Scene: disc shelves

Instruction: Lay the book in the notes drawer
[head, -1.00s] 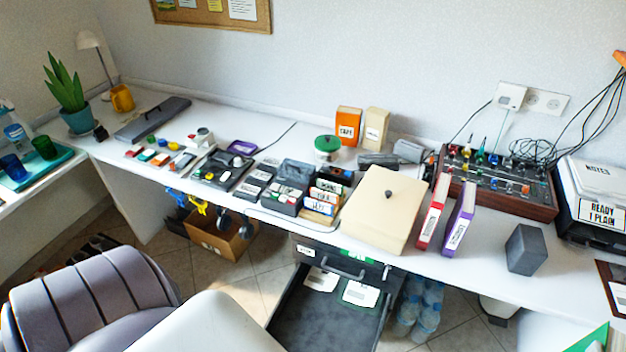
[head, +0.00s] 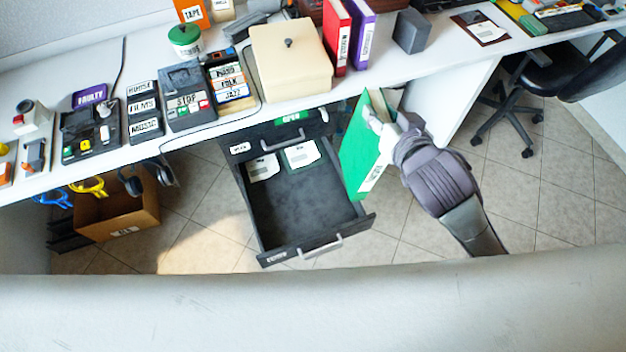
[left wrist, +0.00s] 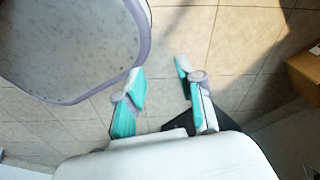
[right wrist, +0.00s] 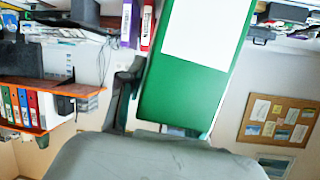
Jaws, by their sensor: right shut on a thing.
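The green book (head: 364,152) is held upright and tilted in my right gripper (head: 385,120), just right of the open drawer. In the right wrist view the book (right wrist: 190,95) fills the middle, with a large white panel on its cover. My right gripper is shut on its edge; one dark finger shows beside it. The dark drawer (head: 310,225) is pulled out under the desk, with two white labelled cards (head: 300,154) lying at its back and bare floor in front. Its front label is too small to read. My left gripper (left wrist: 160,85) is open and empty above the floor tiles.
The cream box (head: 290,65), red binder (head: 338,35) and purple binder (head: 361,38) stand on the desk above the drawer. A cardboard box (head: 122,208) sits on the floor at left. An office chair (head: 510,105) is at right. Floor around the drawer is clear.

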